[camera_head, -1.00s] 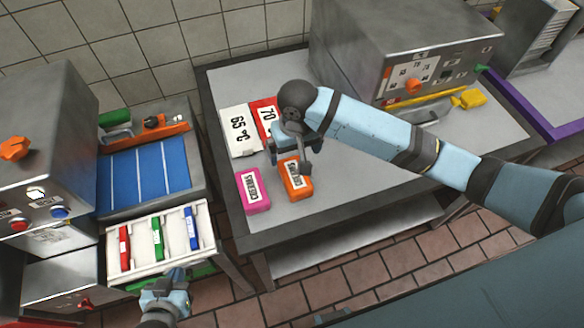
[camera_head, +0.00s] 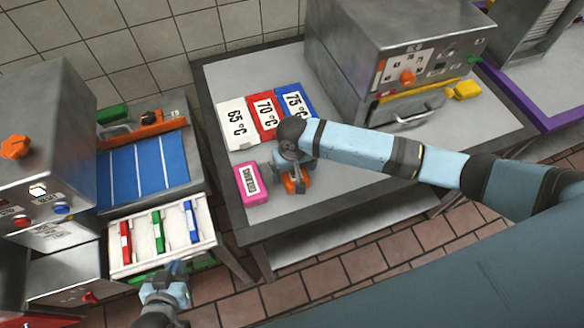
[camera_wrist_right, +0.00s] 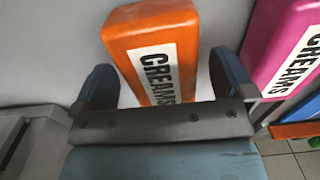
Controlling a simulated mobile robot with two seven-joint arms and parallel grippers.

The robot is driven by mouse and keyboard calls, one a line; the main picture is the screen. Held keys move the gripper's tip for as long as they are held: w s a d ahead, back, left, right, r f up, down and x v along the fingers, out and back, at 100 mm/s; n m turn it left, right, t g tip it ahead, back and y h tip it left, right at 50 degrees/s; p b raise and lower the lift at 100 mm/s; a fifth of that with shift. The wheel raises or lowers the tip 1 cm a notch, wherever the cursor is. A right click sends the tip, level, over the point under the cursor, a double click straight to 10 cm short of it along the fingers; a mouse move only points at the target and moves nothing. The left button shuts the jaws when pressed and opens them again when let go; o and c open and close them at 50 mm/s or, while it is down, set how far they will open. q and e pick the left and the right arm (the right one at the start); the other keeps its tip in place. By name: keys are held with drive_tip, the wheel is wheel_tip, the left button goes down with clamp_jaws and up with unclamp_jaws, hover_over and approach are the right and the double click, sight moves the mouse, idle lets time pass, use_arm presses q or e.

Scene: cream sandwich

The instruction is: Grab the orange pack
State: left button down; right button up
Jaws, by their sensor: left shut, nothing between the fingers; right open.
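The orange pack (camera_head: 299,184), a small block, lies on the grey metal table, mostly hidden under my right gripper in the head view. In the right wrist view the orange pack (camera_wrist_right: 152,40) shows a white label reading CREAMS. My right gripper (camera_head: 297,184) is open above it. Its fingers (camera_wrist_right: 160,82) stand on either side of the pack's near end, with a gap visible at the right; I cannot tell if the left one touches. My left gripper (camera_head: 175,275) is shut and empty, near the white tray at lower left.
A pink pack (camera_head: 252,184) lies just left of the orange one. White (camera_head: 237,124), red (camera_head: 265,118) and blue (camera_head: 293,103) temperature cards lie behind. A metal machine (camera_head: 400,50) stands at the back right. The white tray (camera_head: 118,270) holds red, green and blue pieces.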

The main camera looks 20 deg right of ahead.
drive_tip(key=shift+f, duration=0.6)
drive_tip(key=c, duration=1)
drive_tip(key=shift+r, duration=0.15)
